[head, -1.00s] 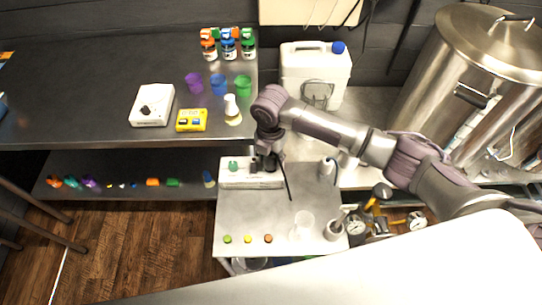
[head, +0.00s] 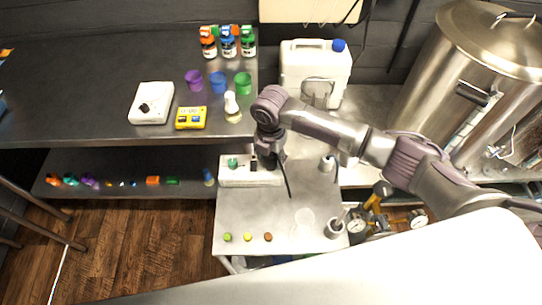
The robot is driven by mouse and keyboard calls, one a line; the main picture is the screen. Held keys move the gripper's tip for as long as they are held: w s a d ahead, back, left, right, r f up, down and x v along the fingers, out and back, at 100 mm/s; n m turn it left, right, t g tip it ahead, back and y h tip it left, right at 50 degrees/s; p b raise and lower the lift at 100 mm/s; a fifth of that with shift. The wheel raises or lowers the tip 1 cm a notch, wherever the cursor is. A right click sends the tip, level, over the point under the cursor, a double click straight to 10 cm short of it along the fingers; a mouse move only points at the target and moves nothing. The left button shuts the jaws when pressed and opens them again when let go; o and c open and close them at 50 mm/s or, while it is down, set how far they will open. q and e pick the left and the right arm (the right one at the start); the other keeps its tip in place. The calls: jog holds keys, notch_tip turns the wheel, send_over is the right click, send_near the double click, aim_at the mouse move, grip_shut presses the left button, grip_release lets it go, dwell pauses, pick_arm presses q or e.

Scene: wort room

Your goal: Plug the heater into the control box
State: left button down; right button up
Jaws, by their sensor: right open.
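The control box seems to be the long white box (head: 233,177) at the back of the small metal cart. A green part (head: 233,163) and a small upright black piece (head: 253,164) show on its top. My right gripper (head: 268,163) points down over the right end of this box, next to the black piece. It is open; its fingertips are dark and partly hidden, so I cannot tell whether they touch anything. A thin dark cable (head: 288,180) hangs down just right of the gripper onto the cart. I cannot make out the heater or its plug for sure. My left gripper is out of view.
The cart top (head: 270,215) holds coloured dots, a clear cup (head: 304,218) and a grey cup (head: 334,228). A steel bench (head: 80,100) at left carries a white scale (head: 152,104), a yellow device (head: 191,118) and bottles. A white jug (head: 315,70) and large kettle (head: 470,90) stand behind.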

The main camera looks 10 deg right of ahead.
aim_at(271, 154)
jog(key=shift+r+p, duration=5.4)
jog(key=shift+r, duration=0.2)
jog(key=shift+f, duration=0.1)
